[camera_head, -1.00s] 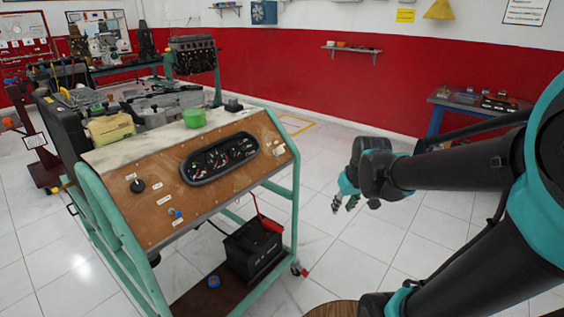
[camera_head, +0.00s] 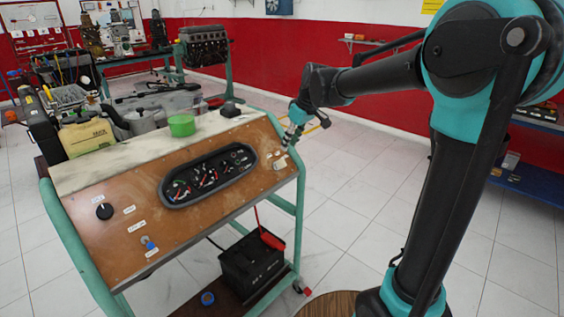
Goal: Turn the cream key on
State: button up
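The cream key (camera_head: 281,163) is a small pale piece at the right end of the brown slanted panel (camera_head: 225,205) on the green-framed trainer stand. My gripper (camera_head: 288,143) is close to it, just above and to its right in the picture, pointing down over the panel's right edge. I cannot tell whether the fingers touch the key. The fingertips are small and dark here, and their gap is unclear. The key's exact angle is too small to read.
A gauge cluster (camera_head: 209,175), a black knob (camera_head: 104,211) and a blue switch (camera_head: 149,243) are on the panel. A green bowl (camera_head: 181,125) stands on the stand's top. A battery (camera_head: 251,267) is below. Open floor lies to the right.

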aim_at(282, 161)
jog(key=x, duration=1)
jog(key=shift+f, duration=0.1)
jog(key=shift+c, duration=0.6)
grip_shut()
